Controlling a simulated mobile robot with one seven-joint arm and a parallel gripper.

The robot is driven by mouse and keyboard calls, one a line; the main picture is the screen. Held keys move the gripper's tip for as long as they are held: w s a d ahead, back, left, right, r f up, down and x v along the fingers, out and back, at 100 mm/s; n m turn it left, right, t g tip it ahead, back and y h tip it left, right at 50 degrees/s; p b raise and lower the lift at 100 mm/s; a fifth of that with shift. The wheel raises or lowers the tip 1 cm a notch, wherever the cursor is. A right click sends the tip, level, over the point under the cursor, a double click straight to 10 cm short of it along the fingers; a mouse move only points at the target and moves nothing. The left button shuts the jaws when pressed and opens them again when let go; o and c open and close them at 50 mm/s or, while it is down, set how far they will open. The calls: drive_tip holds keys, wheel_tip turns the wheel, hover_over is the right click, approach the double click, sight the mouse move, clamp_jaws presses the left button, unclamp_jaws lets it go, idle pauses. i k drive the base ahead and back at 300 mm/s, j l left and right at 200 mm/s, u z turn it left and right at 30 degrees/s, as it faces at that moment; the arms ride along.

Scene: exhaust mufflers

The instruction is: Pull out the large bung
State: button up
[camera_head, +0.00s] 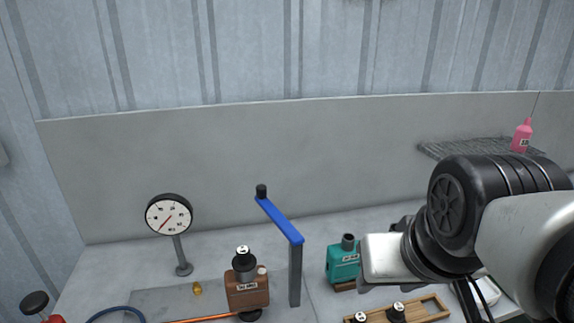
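A brown canister-like muffler (248,290) with a white label stands on the bench left of centre. A black bung (244,254) with a white mark on top sits in its upper neck. Two more black bungs with white marks, one at the left (360,318) and one at the right (397,309), stand in a wooden rack at the bottom edge. I cannot tell from their marks which is the large one. My gripper (388,258) is right of centre, beside a teal muffler and well apart from the brown one. Its fingers are not clearly visible.
A blue arm on a grey post (295,275) stands between the brown muffler and the teal muffler (343,260). A dial gauge (169,215) stands at the left. The wooden rack (433,305) lies below my gripper. A pink bottle (522,135) is on a mesh shelf (460,148).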

sight(244, 261)
drive_tip(key=j+u, duration=0.15)
drive_tip(key=u, duration=0.7)
